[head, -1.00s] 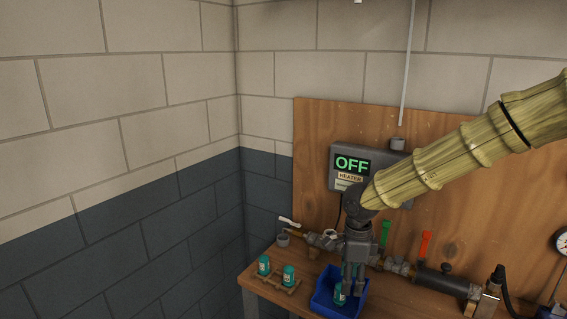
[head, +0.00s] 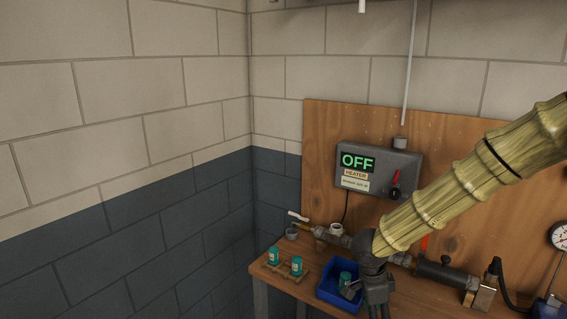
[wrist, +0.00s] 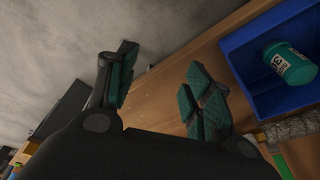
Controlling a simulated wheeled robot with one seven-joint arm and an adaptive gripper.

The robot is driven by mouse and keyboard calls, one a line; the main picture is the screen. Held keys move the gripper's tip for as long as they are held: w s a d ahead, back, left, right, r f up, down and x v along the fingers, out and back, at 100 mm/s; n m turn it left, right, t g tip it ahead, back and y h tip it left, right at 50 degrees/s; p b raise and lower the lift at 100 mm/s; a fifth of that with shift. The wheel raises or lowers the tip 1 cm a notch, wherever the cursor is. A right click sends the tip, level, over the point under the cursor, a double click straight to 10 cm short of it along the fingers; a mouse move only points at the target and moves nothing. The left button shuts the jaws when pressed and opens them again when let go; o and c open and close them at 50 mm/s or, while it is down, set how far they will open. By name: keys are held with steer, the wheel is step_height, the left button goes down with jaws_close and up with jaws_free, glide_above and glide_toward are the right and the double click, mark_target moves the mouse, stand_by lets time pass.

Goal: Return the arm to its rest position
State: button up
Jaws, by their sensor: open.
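My gripper (wrist: 160,90) is open and empty in the wrist view, its two green-padded fingers spread apart. In the head view my gripper (head: 378,308) hangs at the front of the workbench, just right of the blue bin, with its tips near the lower picture edge. A teal canister (wrist: 289,64) lies on its side in the blue bin (wrist: 240,50) in the wrist view. The canister also shows in the bin in the head view (head: 345,279), partly hidden.
Two teal canisters (head: 297,265) stand in a wooden holder (head: 284,276) at the bench's left end. A grey heater box (head: 378,165) reading OFF is on the plywood board (head: 318,150). Pipes and valves (head: 440,272) run along the bench back. The left side is free.

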steer(key=s+d+f+n+t+h, duration=0.1)
steer(key=s+d+f+n, duration=0.1)
steer(key=s+f+n, duration=0.6)
steer(key=s+d+f+n+t+h, duration=0.15)
steer(key=s+f, duration=0.25)
steer(key=f, duration=0.8)
steer(key=s+a+f+n+g+y, duration=0.1)
steer(key=s+f+n, duration=0.1)
steer(key=s, duration=0.5)
steer(key=s+a+f+n+y+b, duration=0.1)
steer(key=s+a+f+n+y, duration=0.1)
steer(key=s+f, duration=0.3)
steer(key=s+a+f+n+g+y+b, duration=0.1)
steer(key=s+a+f+n+y, duration=0.1)
steer(key=s, duration=0.8)
steer(key=shift+s+f+n+g, duration=0.2)
steer(key=shift+f+n+g, duration=0.15)
steer(key=shift+f+n, duration=0.65)
